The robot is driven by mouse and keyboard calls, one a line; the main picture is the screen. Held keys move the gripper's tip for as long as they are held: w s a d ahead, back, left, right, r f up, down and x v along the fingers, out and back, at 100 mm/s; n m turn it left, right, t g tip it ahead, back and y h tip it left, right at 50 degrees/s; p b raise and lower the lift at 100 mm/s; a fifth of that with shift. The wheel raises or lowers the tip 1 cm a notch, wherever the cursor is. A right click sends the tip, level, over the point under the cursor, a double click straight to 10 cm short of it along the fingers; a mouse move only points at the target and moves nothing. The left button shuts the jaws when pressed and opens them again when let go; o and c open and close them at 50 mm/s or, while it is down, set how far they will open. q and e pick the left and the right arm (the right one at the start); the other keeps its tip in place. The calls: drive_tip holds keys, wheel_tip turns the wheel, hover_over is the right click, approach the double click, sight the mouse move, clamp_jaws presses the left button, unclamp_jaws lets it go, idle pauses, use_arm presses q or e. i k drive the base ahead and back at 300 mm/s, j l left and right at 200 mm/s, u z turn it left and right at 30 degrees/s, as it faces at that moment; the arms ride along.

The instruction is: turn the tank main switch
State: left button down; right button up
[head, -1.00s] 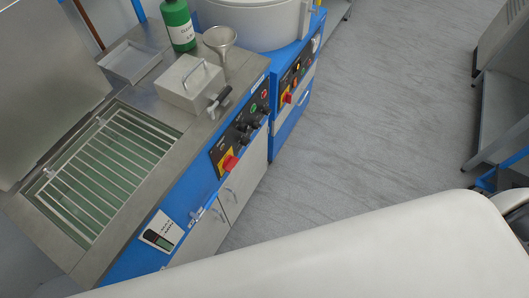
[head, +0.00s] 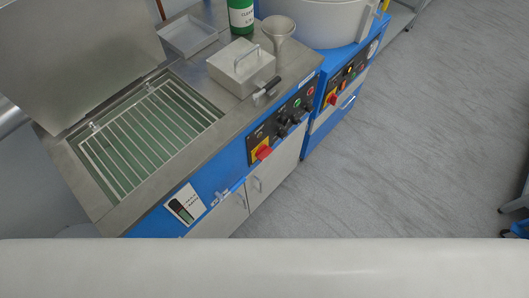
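The tank (head: 215,130) is a steel-topped unit with a blue front, at the left and middle of the head view. Its main switch (head: 263,152) is a red rotary handle on a yellow plate, low on the black control panel on the blue front. The handle's exact setting is too small to tell. A similar red and yellow switch (head: 331,98) is on the blue unit behind. Neither of my grippers is in view. A white rounded surface fills the bottom of the picture.
A basket grid (head: 150,140) lies in the open tank, with the raised lid (head: 75,55) behind. A steel box (head: 241,68), a funnel (head: 278,38), a green bottle (head: 241,15) and a tray (head: 188,36) stand on top.

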sight(263, 150)
drive_tip(key=k+l, duration=0.1)
drive_tip(key=l, duration=0.5)
drive_tip(key=k+l, duration=0.1)
drive_tip(key=l, duration=0.55)
drive_tip(key=k+l+z, duration=0.1)
drive_tip(key=l, duration=0.5)
